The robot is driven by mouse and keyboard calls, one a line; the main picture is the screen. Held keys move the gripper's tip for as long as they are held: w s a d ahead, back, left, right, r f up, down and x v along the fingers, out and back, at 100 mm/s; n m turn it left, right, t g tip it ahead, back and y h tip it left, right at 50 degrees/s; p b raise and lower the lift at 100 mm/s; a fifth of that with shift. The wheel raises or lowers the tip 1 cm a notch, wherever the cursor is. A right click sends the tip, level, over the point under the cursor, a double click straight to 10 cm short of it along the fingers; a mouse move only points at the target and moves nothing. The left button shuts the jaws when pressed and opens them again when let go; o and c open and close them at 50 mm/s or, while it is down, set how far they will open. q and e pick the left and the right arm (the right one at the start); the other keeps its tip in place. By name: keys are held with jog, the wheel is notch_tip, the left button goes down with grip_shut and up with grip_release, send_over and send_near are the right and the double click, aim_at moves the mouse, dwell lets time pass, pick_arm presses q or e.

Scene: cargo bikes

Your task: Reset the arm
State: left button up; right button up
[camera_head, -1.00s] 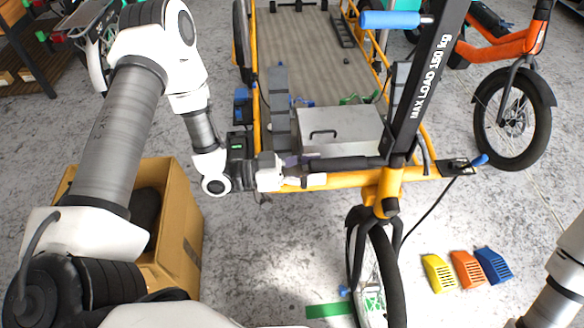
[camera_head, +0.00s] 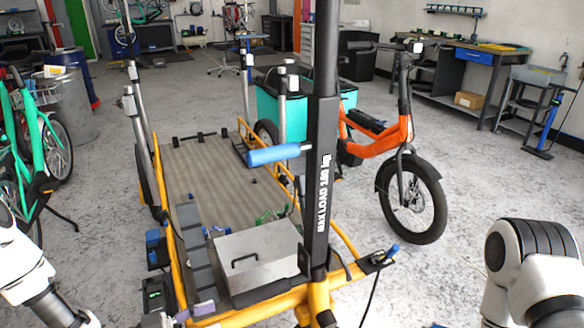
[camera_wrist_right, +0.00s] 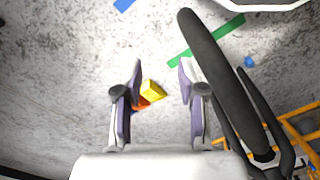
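My left arm (camera_head: 45,305) comes in at the lower left of the head view. A purple finger (camera_head: 198,310) of its gripper shows at the bottom edge, beside the cargo bike's yellow front bar (camera_head: 262,307). The rest of that gripper is cut off, so its opening and any contact are unclear. My right arm (camera_head: 530,270) is at the lower right of the head view, its gripper out of frame. In the right wrist view, my right gripper (camera_wrist_right: 160,68) is open and empty, its fingers apart above the floor.
The cargo bike's bed (camera_head: 205,165) holds a silver case (camera_head: 262,257); a black post (camera_head: 322,150) rises at its front. An orange bike (camera_head: 408,190) stands to the right. A yellow part (camera_wrist_right: 152,91) and a black tyre (camera_wrist_right: 228,85) show in the wrist view.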

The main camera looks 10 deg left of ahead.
pick_arm(q)
jog(key=s+d+f+g+y, duration=0.2)
jog(key=s+d+f+g, duration=0.1)
jog(key=d+f, duration=0.45)
jog(key=s+a+f+n+g+y, duration=0.2)
jog(key=s+f+n+g+y, duration=0.25)
jog(key=s+f+y, duration=0.55)
jog(key=s+a+f+n+g+y, duration=0.2)
jog(key=s+a+n+y, duration=0.1)
jog(key=s+a+n, duration=0.3)
notch_tip(320, 180, up, 14)
jog(key=a+m+p, duration=0.1)
jog(key=p, duration=1.3)
jog(key=shift+w, duration=0.45)
pick_arm(e)
notch_tip(320, 180, up, 14)
jog(key=shift+r, duration=0.1)
jog(key=shift+c, duration=0.3)
